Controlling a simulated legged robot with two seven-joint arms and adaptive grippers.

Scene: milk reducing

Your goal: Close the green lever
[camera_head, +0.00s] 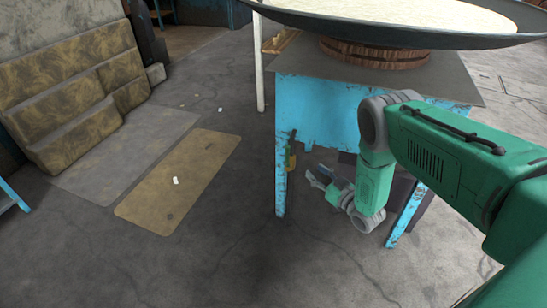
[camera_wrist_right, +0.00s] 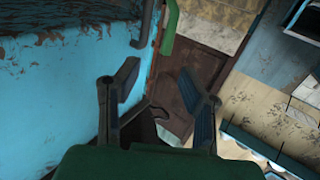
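In the right wrist view a green handle-like bar (camera_wrist_right: 169,30), seemingly the lever, hangs in from the top edge beside a grey pipe. Its upper part is cut off there. My right gripper (camera_head: 321,181) is below and to the right of the lever in the head view. In the wrist view its two fingers (camera_wrist_right: 158,82) are spread with nothing between them, and the green bar lies beyond their tips, apart from them. My left gripper is not in view.
The blue table (camera_head: 320,105) carries a wooden ring (camera_head: 375,54) and a wide dark pan (camera_head: 450,38) above my right arm. Mats (camera_head: 185,180) and a worn sofa (camera_head: 75,85) are at left. Floor left of the table is mostly clear.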

